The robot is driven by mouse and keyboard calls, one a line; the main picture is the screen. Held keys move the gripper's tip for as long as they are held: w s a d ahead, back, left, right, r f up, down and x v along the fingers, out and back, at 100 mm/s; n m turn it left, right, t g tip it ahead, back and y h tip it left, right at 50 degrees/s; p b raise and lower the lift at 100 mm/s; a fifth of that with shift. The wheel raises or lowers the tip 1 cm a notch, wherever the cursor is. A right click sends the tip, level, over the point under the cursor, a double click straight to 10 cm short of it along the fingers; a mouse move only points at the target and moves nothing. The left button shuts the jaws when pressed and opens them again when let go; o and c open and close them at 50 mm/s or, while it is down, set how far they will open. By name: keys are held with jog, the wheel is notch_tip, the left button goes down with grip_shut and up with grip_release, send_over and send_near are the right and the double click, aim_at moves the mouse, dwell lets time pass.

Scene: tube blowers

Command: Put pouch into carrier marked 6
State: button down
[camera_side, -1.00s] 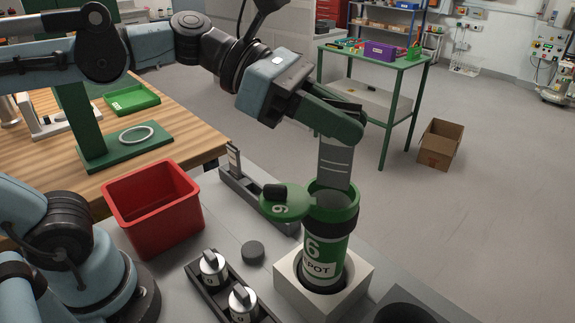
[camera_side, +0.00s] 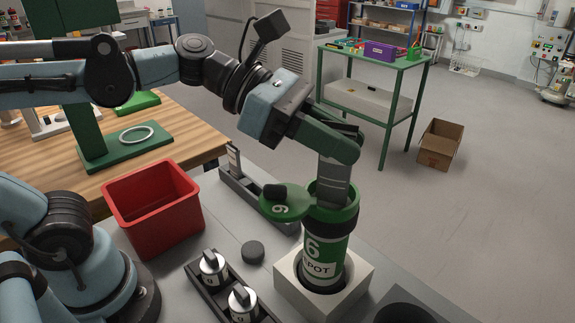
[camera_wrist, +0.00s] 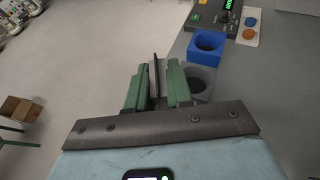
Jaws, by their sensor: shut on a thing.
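The carrier (camera_side: 326,240) is a green and white cylinder marked 6, upright in a pale square block (camera_side: 348,290). Its round green lid (camera_side: 288,207), also marked 6, is swung out to the left, so its top is open. My gripper (camera_side: 343,155) is above the carrier, shut on the grey, flat pouch (camera_side: 333,188). The pouch hangs down with its lower part inside the carrier's mouth, hidden by the rim. In the wrist view the pouch (camera_wrist: 155,75) shows edge-on between the green fingers of my gripper (camera_wrist: 156,92); the carrier is not clearly visible there.
A red bin (camera_side: 152,210) stands on the left. A dark rack (camera_side: 228,288) with metal canisters and a black disc (camera_side: 252,251) are near the block. The wrist view shows a blue holder (camera_wrist: 206,46) and a control panel (camera_wrist: 228,16).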

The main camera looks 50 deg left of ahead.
aim_at(319, 161)
jog(key=shift+f, duration=2.2)
jog(key=c, duration=0.9)
grip_release()
jog(key=shift+v, duration=6)
